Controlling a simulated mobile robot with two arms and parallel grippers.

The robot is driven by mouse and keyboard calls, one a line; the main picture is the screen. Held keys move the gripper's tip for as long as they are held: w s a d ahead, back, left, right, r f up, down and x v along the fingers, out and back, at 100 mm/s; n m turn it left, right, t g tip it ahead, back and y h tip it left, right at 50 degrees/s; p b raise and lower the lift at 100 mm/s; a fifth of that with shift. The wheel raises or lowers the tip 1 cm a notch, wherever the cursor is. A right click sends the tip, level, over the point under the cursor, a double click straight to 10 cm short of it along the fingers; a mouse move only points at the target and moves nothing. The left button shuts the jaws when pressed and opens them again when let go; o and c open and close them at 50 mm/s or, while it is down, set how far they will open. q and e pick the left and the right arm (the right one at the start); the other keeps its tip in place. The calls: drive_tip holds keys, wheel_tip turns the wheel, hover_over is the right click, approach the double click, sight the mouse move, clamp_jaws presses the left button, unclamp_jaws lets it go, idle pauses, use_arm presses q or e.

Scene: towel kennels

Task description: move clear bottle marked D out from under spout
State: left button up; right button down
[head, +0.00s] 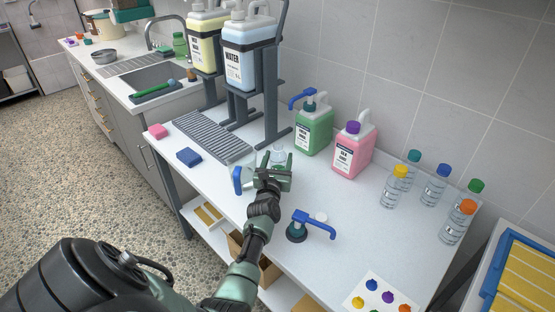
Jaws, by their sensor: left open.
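A clear bottle (279,153) stands on the white counter, mostly hidden behind my left gripper; I cannot read any letter on it. My left gripper (273,173) is open right at this bottle, and I cannot tell whether its fingers touch it. Two jugs, one yellow (204,42) and one light blue marked WATER (247,58), stand raised on a dark stand (270,112) behind a slatted drip grate (212,137). I cannot make out a spout above the bottle. My right gripper is not in view.
A green jug (314,130) and a pink jug (353,152) stand behind my gripper. Several clear capped bottles (393,188) stand at the right. Blue-handled pumps (298,232) and a blue sponge (189,157) are nearby.

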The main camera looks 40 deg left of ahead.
sight(277, 164)
use_arm(q)
drive_tip(key=shift+o, duration=0.8)
drive_tip(key=v, duration=0.8)
